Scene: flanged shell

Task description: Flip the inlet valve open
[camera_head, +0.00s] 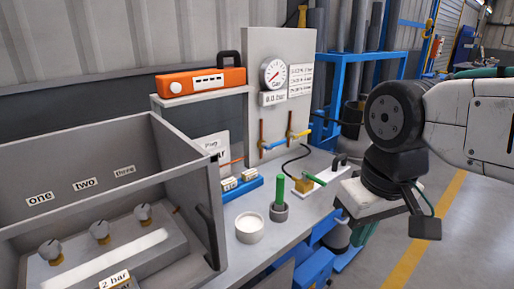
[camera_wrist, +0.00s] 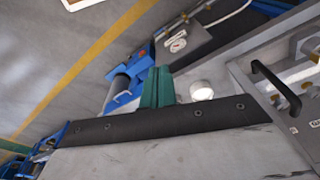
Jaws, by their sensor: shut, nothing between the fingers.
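A grey upright panel (camera_head: 262,60) at the back of the bench carries a round gauge (camera_head: 273,73) and two valve levers on orange pipes. One lever is blue (camera_head: 274,145) and one is yellow (camera_head: 300,134). I cannot read any label that says which is the inlet valve. My gripper (camera_head: 363,234) is right of the bench, apart from the valves, its green fingers pointing down. In the wrist view its green fingers (camera_wrist: 158,88) are together and empty.
A grey open box (camera_head: 75,150) with several knobs fills the left. A white cup (camera_head: 249,227), a green rod in a grey holder (camera_head: 279,211) and a blue block (camera_head: 241,190) stand on the bench. An orange device (camera_head: 201,82) sits on a shelf. Open floor lies right.

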